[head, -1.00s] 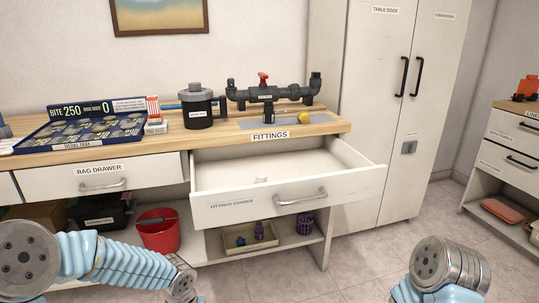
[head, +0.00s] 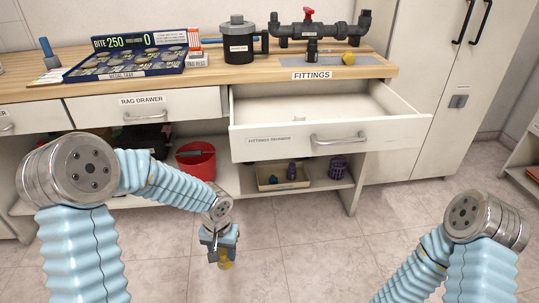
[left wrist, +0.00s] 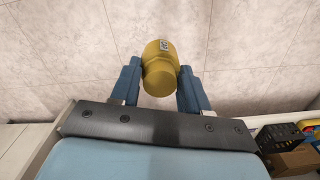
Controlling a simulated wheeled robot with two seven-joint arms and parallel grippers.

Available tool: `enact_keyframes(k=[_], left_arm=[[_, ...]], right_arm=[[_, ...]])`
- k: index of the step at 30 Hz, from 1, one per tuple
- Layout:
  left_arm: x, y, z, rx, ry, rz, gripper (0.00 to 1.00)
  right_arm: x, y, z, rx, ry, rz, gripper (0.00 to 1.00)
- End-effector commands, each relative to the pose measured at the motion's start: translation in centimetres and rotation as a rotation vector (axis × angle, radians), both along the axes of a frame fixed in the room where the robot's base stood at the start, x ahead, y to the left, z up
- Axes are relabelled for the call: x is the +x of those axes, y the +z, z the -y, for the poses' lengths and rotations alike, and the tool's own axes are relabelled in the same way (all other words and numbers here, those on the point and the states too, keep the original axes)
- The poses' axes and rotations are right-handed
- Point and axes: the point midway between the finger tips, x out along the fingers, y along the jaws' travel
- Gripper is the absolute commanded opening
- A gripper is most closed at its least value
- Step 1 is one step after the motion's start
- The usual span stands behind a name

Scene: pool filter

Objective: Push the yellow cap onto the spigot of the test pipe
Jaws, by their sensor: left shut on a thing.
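My left gripper (head: 222,240) hangs low in front of the cabinet in the head view, above the floor. It is shut on a yellow cap (head: 225,263). In the left wrist view the cap (left wrist: 159,75) is a yellow cylinder with a small label, between the two blue fingers. The test pipe appears to be the dark pipe assembly (head: 335,30) with a red valve handle, at the back of the worktop. A short dark upright piece (head: 312,50) stands below it; I cannot tell which part is the spigot. My right gripper is outside the head view.
The fittings drawer (head: 260,145) is pulled out below the worktop. A black canister (head: 239,45) and a blue tray (head: 125,72) stand further left. A red bucket (head: 196,162) is on the lower shelf.

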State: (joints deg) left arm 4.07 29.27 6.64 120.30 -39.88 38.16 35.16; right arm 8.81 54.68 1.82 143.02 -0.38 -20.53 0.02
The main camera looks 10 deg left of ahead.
Motion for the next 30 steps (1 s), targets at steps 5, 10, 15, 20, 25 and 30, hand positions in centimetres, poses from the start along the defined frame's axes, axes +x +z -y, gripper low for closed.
enact_keyframes(k=[5, 10, 15, 20, 25, 30], left_arm=[[0.2, 0.4, 0.7, 0.000, -0.028, 0.002, 0.09], [1.1, 2.5, 3.7, -0.001, -0.164, 0.005, 0.09], [2.3, 5.5, 8.1, -0.001, -0.371, 0.005, 0.09], [3.3, 8.0, 11.7, -0.001, -0.543, 0.004, 0.09], [3.9, 9.7, 14.1, -0.001, -0.659, 0.002, 0.09], [4.1, 10.3, 14.9, 0.000, -0.702, 0.000, 0.09]], right_arm=[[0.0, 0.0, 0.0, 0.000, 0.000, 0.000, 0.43], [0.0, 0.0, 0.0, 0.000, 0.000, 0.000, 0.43], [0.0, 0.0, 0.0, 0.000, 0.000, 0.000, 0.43], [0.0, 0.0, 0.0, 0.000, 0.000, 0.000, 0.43], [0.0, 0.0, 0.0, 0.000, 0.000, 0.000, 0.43], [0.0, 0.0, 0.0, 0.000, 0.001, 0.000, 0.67]])
